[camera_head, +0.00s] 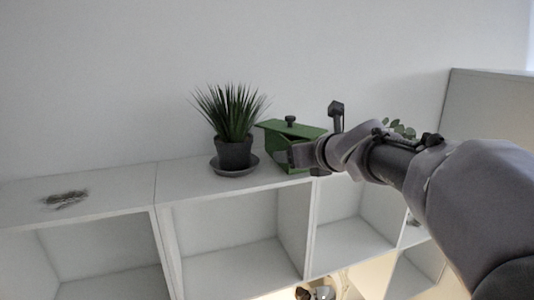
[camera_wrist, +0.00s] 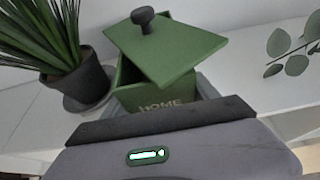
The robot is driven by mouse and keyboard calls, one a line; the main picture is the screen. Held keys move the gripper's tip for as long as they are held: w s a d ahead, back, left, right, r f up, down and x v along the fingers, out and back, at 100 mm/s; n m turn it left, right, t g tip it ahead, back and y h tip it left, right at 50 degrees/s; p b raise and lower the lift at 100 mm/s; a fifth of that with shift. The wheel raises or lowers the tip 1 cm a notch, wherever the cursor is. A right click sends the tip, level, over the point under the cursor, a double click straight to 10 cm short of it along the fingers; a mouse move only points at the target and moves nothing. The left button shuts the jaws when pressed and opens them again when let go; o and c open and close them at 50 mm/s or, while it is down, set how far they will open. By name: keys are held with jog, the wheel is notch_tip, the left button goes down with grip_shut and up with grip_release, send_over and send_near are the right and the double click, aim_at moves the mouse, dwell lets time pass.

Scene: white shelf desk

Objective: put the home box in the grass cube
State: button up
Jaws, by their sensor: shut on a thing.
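The home box (camera_head: 293,158) is a green box with "HOME" lettering, which shows in the wrist view (camera_wrist: 150,101). It is at the shelf top, right of the potted grass plant. Its green lid (camera_head: 290,129), with a dark knob, sits askew, leaving part of the opening uncovered. My gripper (camera_head: 299,154) is shut on the home box from the front right; its fingers are mostly hidden in the wrist view. The spiky grass plant (camera_head: 228,112) stands in a dark pot. Below it is an open, empty-looking shelf cube (camera_head: 229,258).
A small clump of dark strands (camera_head: 65,199) lies on the shelf top at the left. A leafy sprig (camera_wrist: 290,47) is right of the box. Further open cubes (camera_head: 352,240) are to the right. Shelf top between clump and plant is clear.

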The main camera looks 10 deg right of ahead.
jog(key=shift+f, duration=0.3)
dwell(0.5)
jog(key=o, duration=1.4)
jog(key=shift+o, duration=0.2)
jog(key=shift+o, duration=0.7)
jog(key=shift+f+b, duration=0.35)
jog(key=shift+b, duration=0.1)
jog(key=shift+s, duration=0.1)
jog(key=s+d+b, duration=0.1)
jog(key=s+d, duration=0.1)
jog(key=s, duration=0.9)
jog(key=shift+s+d+b, duration=0.15)
jog(key=shift+s+b, duration=0.2)
